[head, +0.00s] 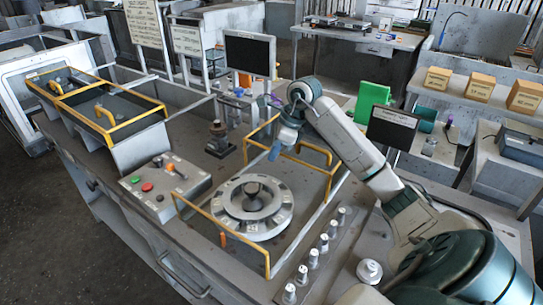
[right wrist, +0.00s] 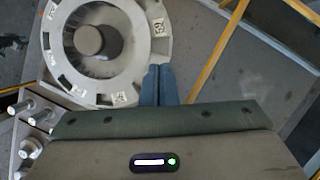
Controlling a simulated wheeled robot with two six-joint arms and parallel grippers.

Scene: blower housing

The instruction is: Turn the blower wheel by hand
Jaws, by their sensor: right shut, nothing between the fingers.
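The blower wheel (head: 232,212) is a light grey ring with dark slots, small printed labels and a dark round hub (head: 254,194). It lies flat on the bench between yellow rails. My right gripper (head: 274,152) is past the wheel's far edge in the head view, pointing down, shut and empty. In the right wrist view the wheel (right wrist: 73,20) fills the upper left. The two blue fingertips (right wrist: 158,70) are together there, beside the wheel's outer rim. I cannot tell whether they touch it. My left gripper is not in view.
Yellow rails (head: 222,236) surround the wheel. A control box (head: 160,188) with red and green buttons stands left. Several silver pegs (head: 313,258) line the right front. A dark fitting (head: 218,140) stands behind left. A monitor (head: 250,54) stands at the back.

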